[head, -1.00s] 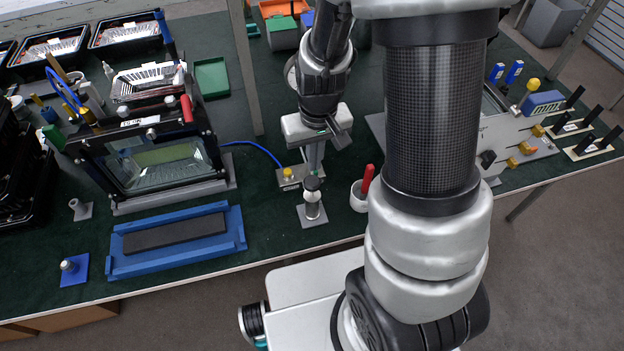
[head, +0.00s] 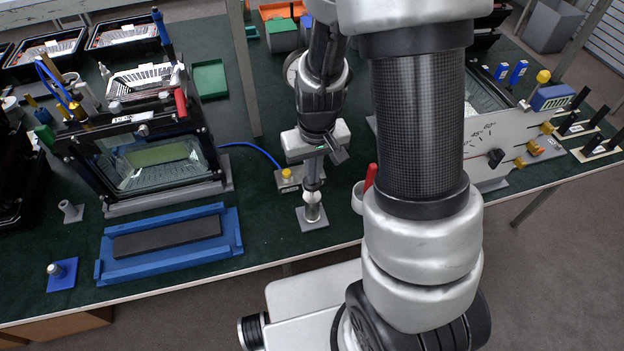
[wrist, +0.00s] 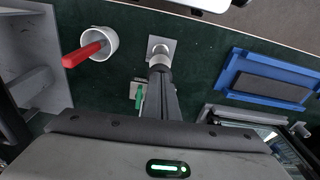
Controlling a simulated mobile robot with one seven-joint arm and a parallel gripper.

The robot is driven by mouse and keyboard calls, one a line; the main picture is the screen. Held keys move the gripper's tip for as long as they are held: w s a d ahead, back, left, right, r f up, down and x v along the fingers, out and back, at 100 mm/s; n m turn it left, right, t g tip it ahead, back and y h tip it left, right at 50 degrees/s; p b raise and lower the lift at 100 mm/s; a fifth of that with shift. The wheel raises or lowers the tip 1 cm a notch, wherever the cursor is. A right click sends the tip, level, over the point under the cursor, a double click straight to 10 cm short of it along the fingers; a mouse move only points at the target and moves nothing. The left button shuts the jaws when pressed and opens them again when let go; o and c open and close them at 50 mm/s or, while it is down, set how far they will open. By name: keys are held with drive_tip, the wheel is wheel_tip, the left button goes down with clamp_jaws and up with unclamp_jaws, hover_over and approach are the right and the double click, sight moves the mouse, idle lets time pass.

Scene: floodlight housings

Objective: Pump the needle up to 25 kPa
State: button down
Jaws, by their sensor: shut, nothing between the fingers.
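A small grey hand pump (head: 313,213) with a round knob (head: 312,197) stands upright on a square base near the table's front edge. My gripper (head: 313,185) is shut and points straight down, its fingertips at the knob and seemingly touching it. In the wrist view the shut fingers (wrist: 160,75) hide part of the pump, and its square base (wrist: 161,46) shows behind. A round gauge (head: 291,71) is mostly hidden behind my arm; its needle cannot be read. A block with a yellow knob (head: 287,174) joins a blue hose to the glass-fronted floodlight housing (head: 150,160).
A white cup (head: 357,198) with a red-handled tool (head: 370,178) stands close right of the pump. A blue tray with a dark pad (head: 170,242) lies to the left. A panel with an angle scale (head: 490,140) stands at right, partly behind my arm.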

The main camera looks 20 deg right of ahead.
wheel_tip(320, 180, down, 5)
drive_tip(key=b, duration=0.4)
drive_tip(key=shift+r, duration=0.15)
drive_tip(key=shift+r+p, duration=0.3)
drive_tip(key=shift+r, duration=0.05)
drive_tip(key=s, duration=0.1)
drive_tip(key=s+r, duration=0.1)
drive_tip(key=s, duration=0.1)
drive_tip(key=shift+s, duration=0.1)
wheel_tip(320, 180, up, 17)
drive_tip(key=s+p, duration=0.1)
drive_tip(key=p, duration=0.2)
drive_tip(key=shift+s+r, duration=0.15)
drive_tip(key=shift+s, duration=0.15)
drive_tip(key=shift+d, duration=0.1)
